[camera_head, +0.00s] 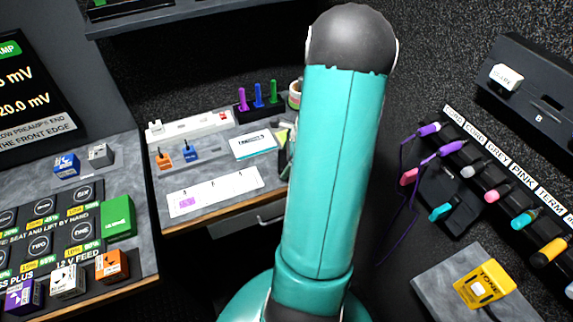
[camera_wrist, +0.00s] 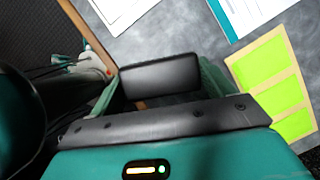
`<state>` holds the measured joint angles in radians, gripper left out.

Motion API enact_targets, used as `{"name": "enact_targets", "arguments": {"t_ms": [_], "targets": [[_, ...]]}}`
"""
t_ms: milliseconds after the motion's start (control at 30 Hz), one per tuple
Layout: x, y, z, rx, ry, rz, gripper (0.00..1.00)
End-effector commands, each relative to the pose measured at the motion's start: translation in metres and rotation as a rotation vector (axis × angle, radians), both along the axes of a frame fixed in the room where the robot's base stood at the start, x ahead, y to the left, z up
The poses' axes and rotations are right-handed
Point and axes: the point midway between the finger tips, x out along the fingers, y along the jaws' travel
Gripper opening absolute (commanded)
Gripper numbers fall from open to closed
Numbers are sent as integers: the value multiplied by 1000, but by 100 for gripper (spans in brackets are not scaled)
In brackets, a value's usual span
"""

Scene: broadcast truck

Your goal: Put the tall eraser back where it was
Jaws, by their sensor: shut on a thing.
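In the wrist view my gripper (camera_wrist: 160,88) is shut on a dark, round-cornered block (camera_wrist: 160,76), which I take to be the tall eraser. The block sits between the two green fingers, over the grey desk near its wooden edge. My gripper is mostly hidden behind my teal arm in the head view. A white block (camera_head: 506,77) sits on the dark wall-mounted holder (camera_head: 538,84) marked B at the upper right; its label is too small to read.
The grey desk (camera_head: 225,205) holds a white sheet (camera_head: 212,191), a card (camera_head: 253,144), small blocks and upright coloured pegs (camera_head: 258,95). Yellow-green notes (camera_wrist: 270,85) lie beside my gripper. A yellow box (camera_head: 483,285) stands at the lower right.

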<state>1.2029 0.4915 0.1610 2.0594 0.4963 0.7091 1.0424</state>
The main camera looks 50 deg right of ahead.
Motion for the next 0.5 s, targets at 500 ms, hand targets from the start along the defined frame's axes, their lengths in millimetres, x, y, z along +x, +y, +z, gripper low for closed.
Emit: {"name": "enact_targets", "arguments": {"t_ms": [500], "targets": [[-1,1,-26,2,1,0,52]]}}
